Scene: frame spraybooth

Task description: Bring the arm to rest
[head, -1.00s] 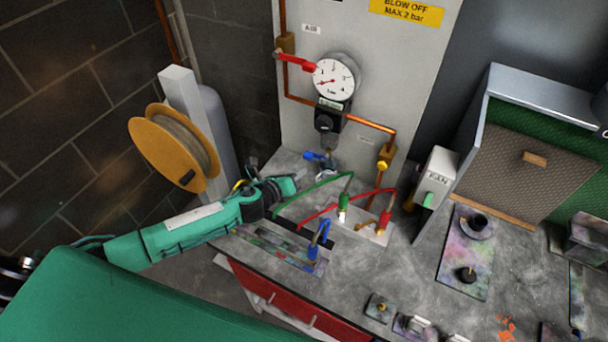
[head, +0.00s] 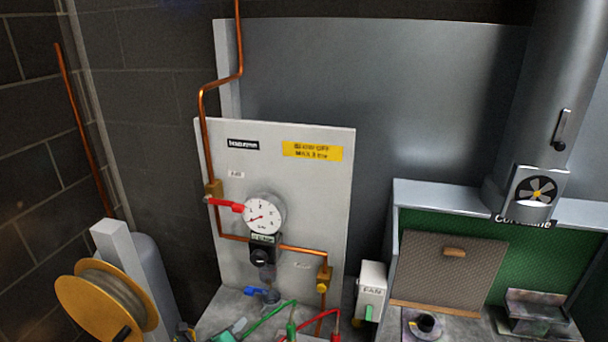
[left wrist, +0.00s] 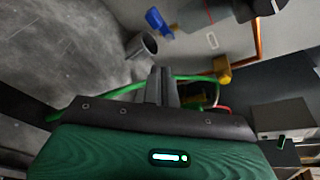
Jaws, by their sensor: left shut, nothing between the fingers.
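My left gripper shows only in part at the bottom edge of the head view, as a bit of green housing (head: 226,336) low by the bench. In the left wrist view its two dark fingers (left wrist: 161,74) are together with nothing between them. Green tubing (left wrist: 190,78) passes just beyond the fingertips; I cannot tell whether they touch it. The rest of my left arm is below the head view. My right gripper is in neither view.
A gauge (head: 264,214), red lever (head: 224,204) and copper pipe sit on a pale panel (head: 325,190). A blue-handled valve (head: 255,291) is close to the gripper. A yellow reel (head: 105,300) stands left.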

